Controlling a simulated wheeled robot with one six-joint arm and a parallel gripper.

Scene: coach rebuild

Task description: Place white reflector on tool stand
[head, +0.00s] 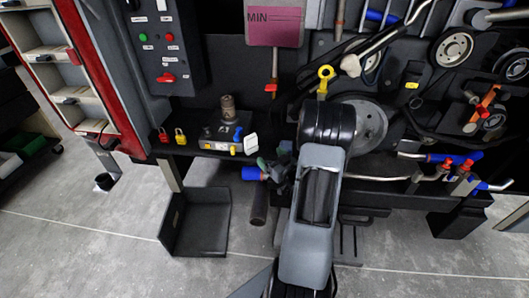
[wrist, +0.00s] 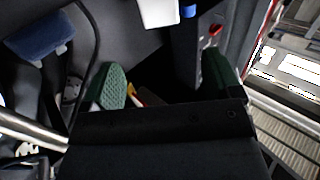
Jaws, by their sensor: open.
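A small white block (head: 251,143), which looks like the white reflector, is at the right end of a dark ledge (head: 185,148). A white piece (wrist: 160,12) at the top edge of the wrist view, partly cut off, seems to be the same thing. My gripper (head: 272,168) is just below and right of it in the head view. In the wrist view my gripper (wrist: 168,88) has its two green pads spread wide, with no object held between them. I cannot tell for certain which part is the tool stand; the ledge carries several tools.
Red and yellow padlocks (head: 180,136) and a brown cylinder (head: 228,107) are on the ledge. A blue-ended part (head: 250,173) is close beside my gripper. Pipes and pulleys (head: 452,47) crowd the right. An L-shaped black stand (head: 200,232) is on the floor, with clear floor around its front.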

